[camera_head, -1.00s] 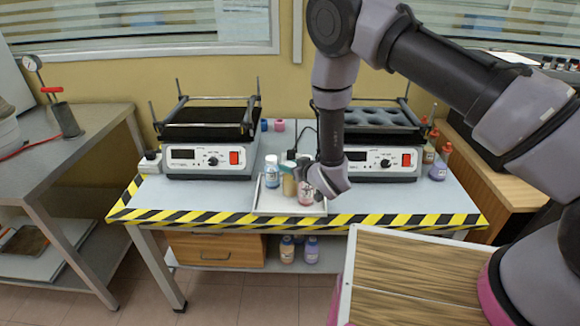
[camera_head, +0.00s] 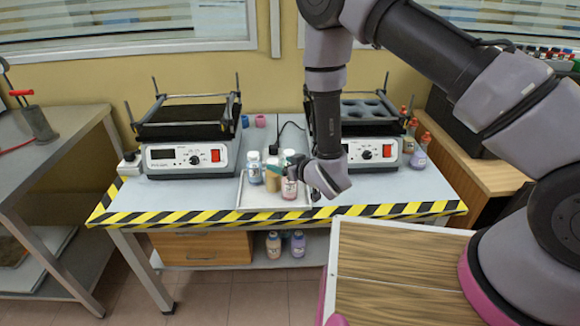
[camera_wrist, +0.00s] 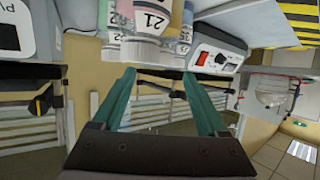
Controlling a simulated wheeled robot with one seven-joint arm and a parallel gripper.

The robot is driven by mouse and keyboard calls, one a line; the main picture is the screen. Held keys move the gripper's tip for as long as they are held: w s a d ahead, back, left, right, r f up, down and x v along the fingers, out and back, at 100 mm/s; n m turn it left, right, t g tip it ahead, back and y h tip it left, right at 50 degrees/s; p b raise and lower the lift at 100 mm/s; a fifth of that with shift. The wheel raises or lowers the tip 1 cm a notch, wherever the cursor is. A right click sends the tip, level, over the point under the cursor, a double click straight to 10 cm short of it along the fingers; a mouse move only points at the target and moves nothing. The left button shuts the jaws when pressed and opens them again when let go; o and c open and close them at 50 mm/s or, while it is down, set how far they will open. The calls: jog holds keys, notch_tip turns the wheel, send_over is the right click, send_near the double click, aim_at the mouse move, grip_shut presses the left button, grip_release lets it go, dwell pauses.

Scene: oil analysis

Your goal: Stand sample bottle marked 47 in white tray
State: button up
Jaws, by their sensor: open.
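The white tray (camera_head: 245,203) lies near the front edge of the table, with several small bottles standing in it. A blue-labelled bottle (camera_head: 254,169) is at its left and a tan bottle (camera_head: 272,182) beside it. A pink-labelled bottle (camera_head: 290,189) stands at the front right. My gripper (camera_wrist: 160,75) is open, with nothing between its teal fingers. In the head view it is over the tray, close to the bottles. In the wrist view a bottle with a label that seems to read 21 (camera_wrist: 150,20) is just beyond the fingertips. I cannot make out any label reading 47.
Two shaker units, left (camera_head: 188,158) and right (camera_head: 370,152), stand behind the tray on the table (camera_head: 190,193). More bottles stand right of the right unit (camera_head: 419,152) and on the lower shelf (camera_head: 298,244). The tabletop left of the tray is free.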

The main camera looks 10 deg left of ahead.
jog(key=v, duration=0.5)
jog(key=w+d+r+m+h, duration=0.2)
jog(key=w+d+r, duration=0.25)
jog(key=r, duration=0.25)
jog(key=w+d+r+m+t+h, duration=0.1)
jog(key=w+d+r+m, duration=0.1)
jog(key=w+d+r, duration=0.4)
jog(key=w+d+r+m+h, duration=0.2)
jog(key=d+r+m, duration=0.1)
jog(key=r, duration=0.5)
jog(key=s+d+r+m+g+h, duration=0.1)
jog(key=s+d+r+m+h, duration=0.2)
jog(key=d+r, duration=1)
jog(key=s+d+r+m, duration=0.1)
jog(key=s+d+r, duration=0.2)
jog(key=s, duration=0.4)
jog(key=s+d+r+m+g, duration=0.1)
jog(key=s+d+r, duration=0.2)
jog(key=s, duration=0.4)
jog(key=s+d+r+m+g, duration=0.1)
jog(key=s+d+r, duration=0.2)
jog(key=s+d, duration=0.2)
jog(key=s, duration=0.3)
jog(key=shift+r, duration=0.2)
